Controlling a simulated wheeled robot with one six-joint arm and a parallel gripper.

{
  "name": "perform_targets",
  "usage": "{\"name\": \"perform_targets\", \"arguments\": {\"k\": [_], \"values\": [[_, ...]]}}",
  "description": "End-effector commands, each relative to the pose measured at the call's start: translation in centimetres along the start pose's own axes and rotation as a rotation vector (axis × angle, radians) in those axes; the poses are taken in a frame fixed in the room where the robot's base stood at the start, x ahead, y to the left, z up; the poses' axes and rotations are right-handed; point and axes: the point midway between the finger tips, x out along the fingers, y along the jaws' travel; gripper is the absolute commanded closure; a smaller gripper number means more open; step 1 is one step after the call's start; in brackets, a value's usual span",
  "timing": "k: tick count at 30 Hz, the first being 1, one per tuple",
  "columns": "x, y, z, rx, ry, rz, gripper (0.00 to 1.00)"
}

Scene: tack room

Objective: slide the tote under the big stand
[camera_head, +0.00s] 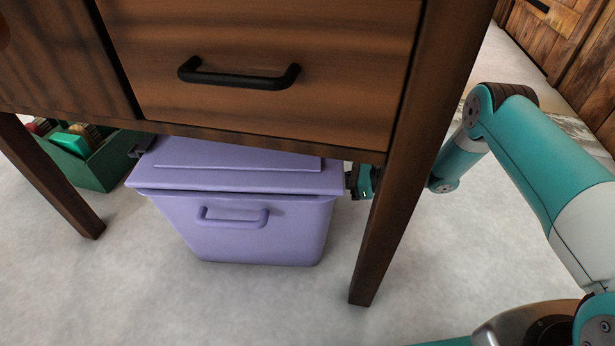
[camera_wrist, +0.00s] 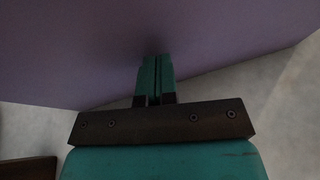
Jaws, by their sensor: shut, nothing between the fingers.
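The lavender tote (camera_head: 262,228) has a lid and a front handle. It stands upright on the floor, largely beneath the wooden stand (camera_head: 340,115), its front showing between the stand's legs. My gripper (camera_head: 351,180) is at the tote's right side, partly hidden by the stand's front right leg (camera_head: 385,220). In the wrist view my gripper (camera_wrist: 155,65) has its fingers together with nothing between them. The fingertips point at the tote's lavender wall (camera_wrist: 70,50) and look very close to it; I cannot tell whether they touch.
A green box (camera_head: 95,165) with brushes stands on the floor at the left, behind the stand's left leg (camera_head: 55,180). A drawer with a black handle (camera_head: 240,77) is above the tote. The pale floor (camera_head: 200,310) in front is clear. A wooden door (camera_head: 560,40) is at the far right.

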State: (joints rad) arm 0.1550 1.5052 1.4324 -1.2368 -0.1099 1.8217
Motion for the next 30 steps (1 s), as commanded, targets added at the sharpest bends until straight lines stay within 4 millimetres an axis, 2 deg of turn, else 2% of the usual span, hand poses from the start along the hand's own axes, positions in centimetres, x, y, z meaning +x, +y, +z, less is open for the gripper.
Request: {"name": "perform_targets", "arguments": {"k": [1,18,30], "values": [[0.8,0.2,0.1,-0.004,-0.001,0.006,1.00],[6.1,0.2,1.9,-0.004,-0.002,0.005,1.00],[7.8,0.1,2.5,-0.003,-0.004,0.003,1.00]]}}
